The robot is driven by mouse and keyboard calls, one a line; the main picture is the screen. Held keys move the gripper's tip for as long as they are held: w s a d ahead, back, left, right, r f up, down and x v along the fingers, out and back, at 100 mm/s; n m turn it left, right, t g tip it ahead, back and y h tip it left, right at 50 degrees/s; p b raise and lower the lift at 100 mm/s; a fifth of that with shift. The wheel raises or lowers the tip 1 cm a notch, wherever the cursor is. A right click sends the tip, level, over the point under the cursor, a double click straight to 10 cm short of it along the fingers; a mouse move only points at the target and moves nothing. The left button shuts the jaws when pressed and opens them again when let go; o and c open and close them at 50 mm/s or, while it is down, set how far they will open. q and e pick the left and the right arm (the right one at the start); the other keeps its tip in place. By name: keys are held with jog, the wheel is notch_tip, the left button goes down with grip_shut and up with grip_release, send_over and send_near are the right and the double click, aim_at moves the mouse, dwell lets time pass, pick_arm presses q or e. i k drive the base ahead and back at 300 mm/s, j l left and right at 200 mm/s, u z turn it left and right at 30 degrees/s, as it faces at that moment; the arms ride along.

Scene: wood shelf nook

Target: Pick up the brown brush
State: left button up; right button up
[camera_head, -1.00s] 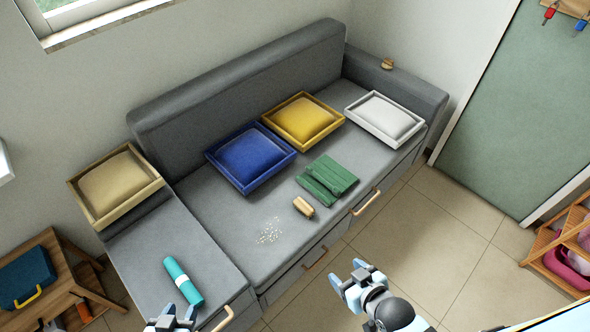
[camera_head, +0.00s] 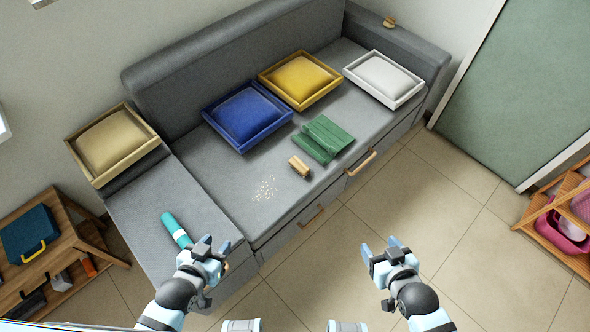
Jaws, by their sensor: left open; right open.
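A small brown brush (camera_head: 299,166) lies on the front part of the grey sofa seat, between the green folded cloth and a scatter of pale crumbs. Another small brown object (camera_head: 389,22) sits on the sofa's right armrest; it is too small to tell what it is. My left gripper (camera_head: 213,246) is open and empty, in front of the teal roll at the chaise end. My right gripper (camera_head: 379,250) is open and empty above the floor, in front of the sofa and below right of the brush. Neither gripper touches the brush.
The grey sofa (camera_head: 215,180) holds blue (camera_head: 247,115), yellow (camera_head: 300,80), white (camera_head: 384,79) and beige (camera_head: 111,144) cushions in trays. A green cloth (camera_head: 323,138), crumbs (camera_head: 265,188) and a teal roll (camera_head: 176,229) lie on it. Wooden shelves stand left (camera_head: 75,243) and right (camera_head: 552,232). The floor is clear.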

aim_at(296, 163)
jog(key=i+l+u, duration=0.25)
jog(key=l, duration=0.35)
jog(key=i+l+u, duration=0.15)
jog(key=i+l, duration=0.15)
jog(key=i+l+u, duration=0.15)
jog(key=l, duration=0.2)
jog(key=i+l+u, duration=0.15)
jog(key=l, duration=0.15)
jog(key=i+l+u, duration=0.1)
jog(key=l, duration=0.3)
jog(key=i+l+u, duration=0.15)
jog(key=l, duration=0.2)
jog(key=k, duration=0.05)
